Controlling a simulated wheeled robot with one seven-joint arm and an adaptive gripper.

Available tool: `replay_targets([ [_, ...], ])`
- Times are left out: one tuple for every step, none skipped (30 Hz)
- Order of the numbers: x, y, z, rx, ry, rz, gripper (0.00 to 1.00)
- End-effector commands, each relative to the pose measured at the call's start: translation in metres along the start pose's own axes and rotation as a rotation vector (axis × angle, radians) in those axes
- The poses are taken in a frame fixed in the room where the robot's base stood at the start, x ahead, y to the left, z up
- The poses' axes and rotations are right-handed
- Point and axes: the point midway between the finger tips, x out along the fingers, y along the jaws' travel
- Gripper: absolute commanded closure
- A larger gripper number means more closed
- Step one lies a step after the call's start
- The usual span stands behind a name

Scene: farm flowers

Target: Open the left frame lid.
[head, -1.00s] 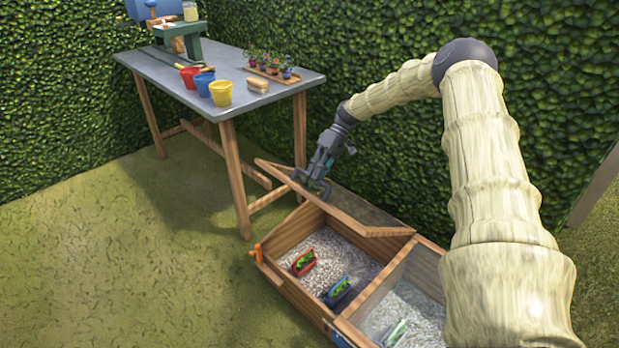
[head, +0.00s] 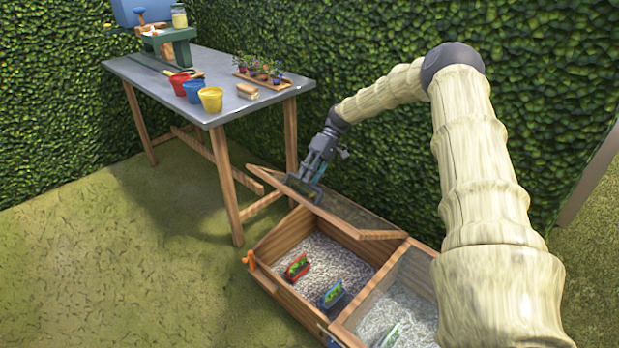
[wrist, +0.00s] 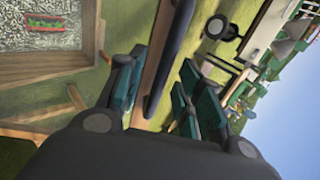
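The left frame lid (head: 352,230), a wooden frame with a clear pane, is raised and tilted at the back of the left compartment, which is uncovered. A dark bar handle (head: 303,190) sits on its upper edge. My gripper (head: 304,184) is at that edge. In the wrist view, my gripper (wrist: 160,92) has its teal fingers apart, with the lid's wooden edge and the dark handle (wrist: 168,60) passing between them. A gap shows beside the handle, and I see no firm grip. The fingertips are partly hidden in the head view.
The planter box's left compartment holds gravel, a red-trimmed planter (head: 297,267) and a blue one (head: 333,295). The right compartment (head: 402,285) is under glass. A table (head: 150,82) with buckets and flowers stands behind left. A hedge rises behind; grass is clear at left.

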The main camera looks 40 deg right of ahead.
Motion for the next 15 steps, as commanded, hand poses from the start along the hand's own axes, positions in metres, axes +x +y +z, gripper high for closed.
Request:
replay_targets([
  [-0.004, 0.001, 0.000, 0.000, 0.001, 0.000, 0.65],
  [-0.007, 0.001, 0.000, 0.000, 0.002, 0.000, 0.65],
  [-0.012, 0.001, 0.000, 0.000, 0.003, 0.001, 0.65],
  [-0.016, 0.001, 0.000, 0.000, 0.003, 0.001, 0.65],
  [-0.020, 0.001, 0.000, 0.000, 0.003, 0.001, 0.65],
  [-0.027, 0.001, 0.000, 0.000, 0.003, 0.001, 0.65],
  [-0.033, 0.001, 0.000, 0.000, 0.004, 0.002, 0.65],
  [-0.038, 0.001, 0.000, 0.000, 0.004, 0.001, 0.65],
  [-0.046, 0.001, 0.000, 0.000, 0.004, 0.001, 0.65],
  [-0.052, 0.002, 0.000, 0.000, 0.005, 0.002, 0.65],
  [-0.057, 0.002, 0.000, 0.000, 0.004, 0.001, 0.65],
  [-0.065, 0.002, 0.000, 0.000, 0.004, 0.001, 0.65],
  [-0.070, 0.002, 0.000, 0.000, 0.004, 0.001, 0.65],
  [-0.075, 0.002, 0.000, 0.001, 0.004, 0.001, 0.65],
  [-0.082, 0.003, 0.000, 0.001, 0.004, 0.001, 0.65],
])
